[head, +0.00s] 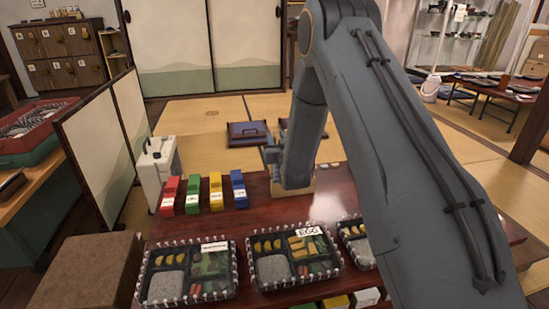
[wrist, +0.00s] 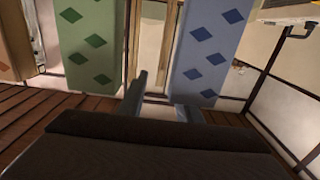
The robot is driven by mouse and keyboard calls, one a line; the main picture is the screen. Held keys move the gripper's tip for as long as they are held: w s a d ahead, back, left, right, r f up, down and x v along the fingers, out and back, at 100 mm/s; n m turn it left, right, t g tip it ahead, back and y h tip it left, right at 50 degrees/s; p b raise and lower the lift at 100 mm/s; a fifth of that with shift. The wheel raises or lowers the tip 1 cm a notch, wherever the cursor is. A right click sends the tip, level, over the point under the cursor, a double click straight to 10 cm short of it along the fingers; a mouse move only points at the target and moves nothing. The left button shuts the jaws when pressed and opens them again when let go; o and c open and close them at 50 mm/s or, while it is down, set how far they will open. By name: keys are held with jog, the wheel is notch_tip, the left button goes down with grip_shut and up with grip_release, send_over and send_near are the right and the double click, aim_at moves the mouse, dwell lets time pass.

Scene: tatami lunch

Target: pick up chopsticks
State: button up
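I cannot make out any chopsticks in either view. In the head view my arm reaches down over the dark red table (head: 328,205), and my gripper (head: 269,155) is at its far side, mostly hidden by my arm. A tan piece (head: 302,188) shows on the table by the arm's end, partly hidden. In the wrist view my gripper (wrist: 162,98) shows two grey fingers set apart, with nothing visible between their tips. A dark brown surface (wrist: 160,150) fills the foreground and hides the fingers' lower parts; I cannot tell what it is.
Red (head: 169,195), green (head: 193,194), yellow (head: 216,191) and blue (head: 239,189) boxes stand left of my arm. Bento trays (head: 236,285) line the near edge. A white container (head: 160,165) stands left. Green (wrist: 90,45) and blue (wrist: 207,45) diamond-patterned panels show in the wrist view.

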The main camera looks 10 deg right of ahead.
grip_shut()
jog(key=shift+r, duration=0.1)
notch_tip(320, 180, up, 18)
jog(key=p, duration=0.9)
jog(key=shift+r, duration=0.2)
dwell(0.8)
jog(key=s+a+f+p, duration=0.1)
jog(key=s+p, duration=0.5)
jog(key=s, duration=0.6)
jog(key=shift+a+f, duration=0.15)
jog(key=shift+f, duration=0.5)
